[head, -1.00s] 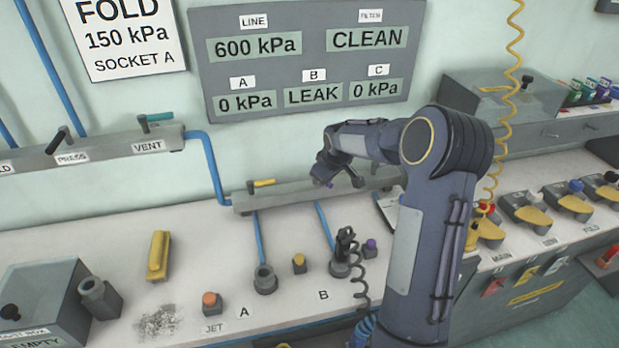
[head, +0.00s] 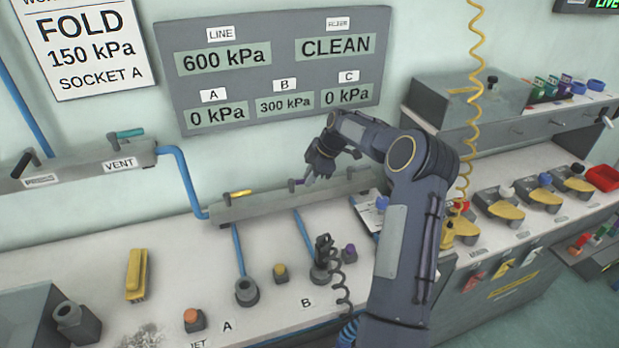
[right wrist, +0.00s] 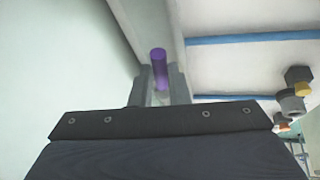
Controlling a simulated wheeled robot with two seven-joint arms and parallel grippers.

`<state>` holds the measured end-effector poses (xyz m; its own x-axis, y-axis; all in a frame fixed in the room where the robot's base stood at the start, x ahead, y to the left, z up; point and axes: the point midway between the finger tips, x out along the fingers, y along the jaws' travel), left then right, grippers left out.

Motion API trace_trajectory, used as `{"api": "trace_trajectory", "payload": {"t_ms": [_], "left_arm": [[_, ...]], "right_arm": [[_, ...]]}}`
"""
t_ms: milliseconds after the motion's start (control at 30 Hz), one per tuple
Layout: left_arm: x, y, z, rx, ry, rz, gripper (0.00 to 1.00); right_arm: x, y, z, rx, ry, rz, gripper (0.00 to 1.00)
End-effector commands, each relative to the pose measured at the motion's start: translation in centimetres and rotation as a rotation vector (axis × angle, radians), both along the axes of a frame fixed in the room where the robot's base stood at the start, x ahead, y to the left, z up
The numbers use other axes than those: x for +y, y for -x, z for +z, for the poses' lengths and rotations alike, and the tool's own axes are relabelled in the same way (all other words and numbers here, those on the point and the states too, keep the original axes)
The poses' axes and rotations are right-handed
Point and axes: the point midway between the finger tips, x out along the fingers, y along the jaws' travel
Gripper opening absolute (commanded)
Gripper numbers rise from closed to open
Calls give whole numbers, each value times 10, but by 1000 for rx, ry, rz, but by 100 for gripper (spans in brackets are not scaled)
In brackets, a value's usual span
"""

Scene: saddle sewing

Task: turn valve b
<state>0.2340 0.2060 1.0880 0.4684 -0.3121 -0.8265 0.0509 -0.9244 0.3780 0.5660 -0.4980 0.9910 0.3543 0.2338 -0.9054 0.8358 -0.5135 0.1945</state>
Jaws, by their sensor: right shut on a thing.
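The valve with the purple handle (head: 296,184) sits on the grey manifold bar (head: 262,207) on the back of the bench, on the pipe that runs to socket B (head: 322,270). My right gripper (head: 308,182) is at this handle. In the right wrist view the purple handle (right wrist: 159,62) stands between my two fingers, which are shut on it, with its end sticking out past them. The wall panel (head: 270,132) reads 300 kPa under B, and 0 kPa under A and C. My left gripper is not in view.
The yellow valve handle (head: 238,193) is left of the purple one on the same bar. A black fitting with a coiled hose (head: 338,285) stands at socket B. The bench between bar and sockets is mostly clear.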

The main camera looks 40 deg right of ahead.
Motion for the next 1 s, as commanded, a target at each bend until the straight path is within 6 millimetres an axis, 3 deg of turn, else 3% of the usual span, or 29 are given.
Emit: {"api": "trace_trajectory", "payload": {"t_ms": [400,933,967,1000], "left_arm": [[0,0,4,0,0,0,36],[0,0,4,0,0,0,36],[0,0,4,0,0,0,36],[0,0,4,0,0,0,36]], "right_arm": [[-4,-5,0,-2,5,176,0],[-4,-5,0,-1,6,198,0],[-4,-5,0,-1,6,198,18],[-4,-5,0,-1,6,198,23]]}}
